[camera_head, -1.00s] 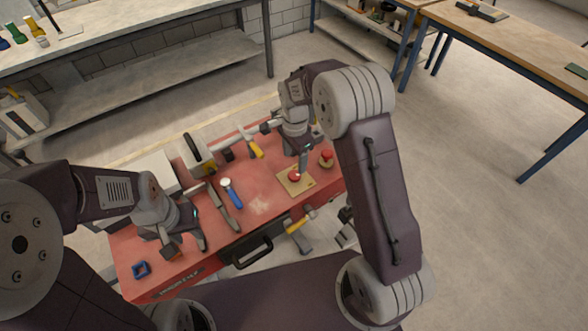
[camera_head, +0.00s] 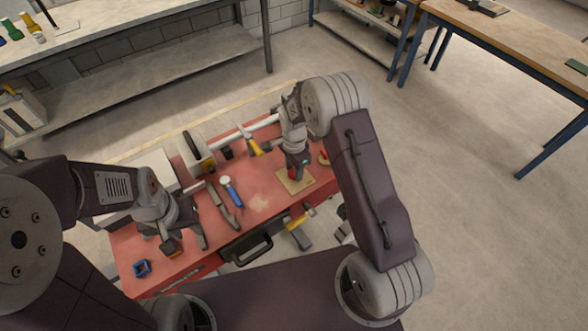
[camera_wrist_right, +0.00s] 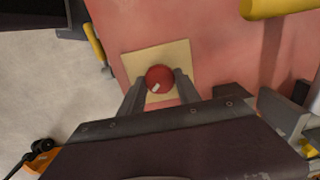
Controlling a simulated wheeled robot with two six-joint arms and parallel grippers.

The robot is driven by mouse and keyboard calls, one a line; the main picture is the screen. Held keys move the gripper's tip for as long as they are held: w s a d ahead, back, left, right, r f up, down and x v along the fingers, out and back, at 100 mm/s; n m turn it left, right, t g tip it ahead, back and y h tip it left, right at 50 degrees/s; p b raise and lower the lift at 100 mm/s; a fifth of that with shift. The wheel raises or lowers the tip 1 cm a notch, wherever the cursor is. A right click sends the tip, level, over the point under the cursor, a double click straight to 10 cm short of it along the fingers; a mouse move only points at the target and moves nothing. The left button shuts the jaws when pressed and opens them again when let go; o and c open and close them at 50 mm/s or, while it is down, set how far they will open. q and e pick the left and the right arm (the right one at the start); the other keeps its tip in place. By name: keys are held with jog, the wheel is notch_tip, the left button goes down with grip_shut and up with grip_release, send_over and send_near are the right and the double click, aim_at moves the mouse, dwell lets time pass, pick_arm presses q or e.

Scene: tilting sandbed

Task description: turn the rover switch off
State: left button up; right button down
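A round red knob (camera_wrist_right: 160,79) with a small white mark sits on a square beige plate (camera_wrist_right: 184,50) on the red bench top. The plate also shows in the head view (camera_head: 305,184), where the knob is mostly hidden by my right gripper. My right gripper (camera_wrist_right: 161,82) has one finger on each side of the knob, close to its edge; I cannot tell whether they touch it. My left gripper (camera_head: 187,246) is open and empty above the left part of the bench top.
A second red knob (camera_head: 324,158) is just right of the plate. A blue-handled tool (camera_head: 232,192), a yellow-handled tool (camera_head: 254,147) and a blue square piece (camera_head: 142,268) lie on the bench top (camera_head: 262,200). A yellow-handled hammer (camera_head: 299,219) is at the front edge.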

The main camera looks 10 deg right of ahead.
jog(key=shift+n, duration=0.3)
jog(key=n, duration=0.3)
jog(key=shift+r+n, duration=0.1)
jog(key=shift+n, duration=0.2)
jog(key=n, duration=0.4)
jog(key=shift+w+p, duration=0.1)
jog(key=shift+p, duration=0.2)
jog(key=n, duration=0.5)
jog(key=shift+n, duration=2.3)
jog(key=c, duration=1)
grip_release()
jog(key=shift+c, duration=0.2)
jog(key=shift+o, duration=0.9)
